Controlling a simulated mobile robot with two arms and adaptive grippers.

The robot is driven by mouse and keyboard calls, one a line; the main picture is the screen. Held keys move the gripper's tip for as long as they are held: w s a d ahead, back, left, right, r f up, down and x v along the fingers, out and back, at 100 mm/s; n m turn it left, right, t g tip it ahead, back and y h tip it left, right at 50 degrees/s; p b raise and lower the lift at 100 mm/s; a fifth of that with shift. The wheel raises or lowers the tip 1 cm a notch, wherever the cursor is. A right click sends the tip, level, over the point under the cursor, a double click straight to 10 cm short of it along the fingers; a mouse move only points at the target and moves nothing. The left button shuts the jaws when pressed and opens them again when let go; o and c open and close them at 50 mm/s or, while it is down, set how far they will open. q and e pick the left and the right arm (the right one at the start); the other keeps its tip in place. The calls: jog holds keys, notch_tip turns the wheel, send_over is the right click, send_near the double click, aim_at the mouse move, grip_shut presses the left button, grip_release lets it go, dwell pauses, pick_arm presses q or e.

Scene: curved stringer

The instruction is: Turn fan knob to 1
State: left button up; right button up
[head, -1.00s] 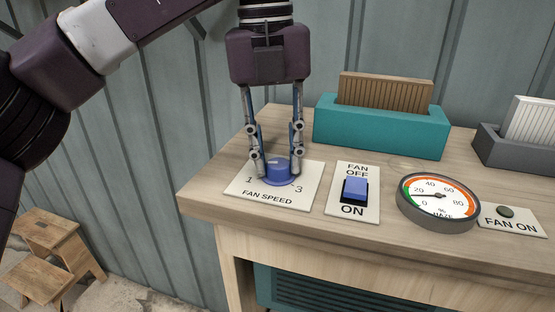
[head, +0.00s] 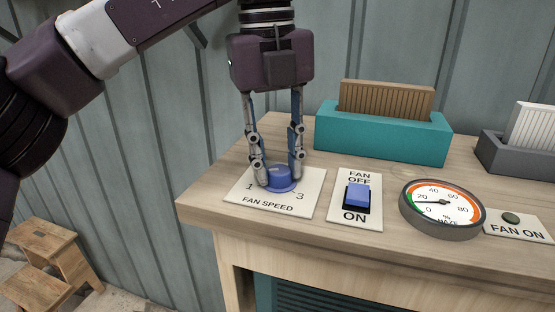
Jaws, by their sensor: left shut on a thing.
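The blue fan knob (head: 280,181) sits on a white plate (head: 264,206) marked FAN SPEED, with 1 at its left and 3 at its right. My left gripper (head: 280,178) points down over the knob, with one finger on each side of it, shut on it. The fingers partly hide the knob, and its exact setting is hard to read. My right gripper is not in view.
Right of the knob are a blue FAN OFF/ON switch (head: 357,196), a round haze gauge (head: 440,207) and a FAN ON lamp (head: 510,218). A teal holder (head: 382,139) with a brown filter (head: 386,100) stands behind. A wooden step stool (head: 48,262) is at lower left.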

aim_at(273, 170)
pick_arm(q)
jog(key=o, duration=1.2)
jog(key=shift+c, duration=0.2)
notch_tip(273, 170, up, 12)
jog(key=shift+s+a, duration=0.15)
jog(key=shift+a, duration=0.25)
jog(key=shift+f, duration=0.1)
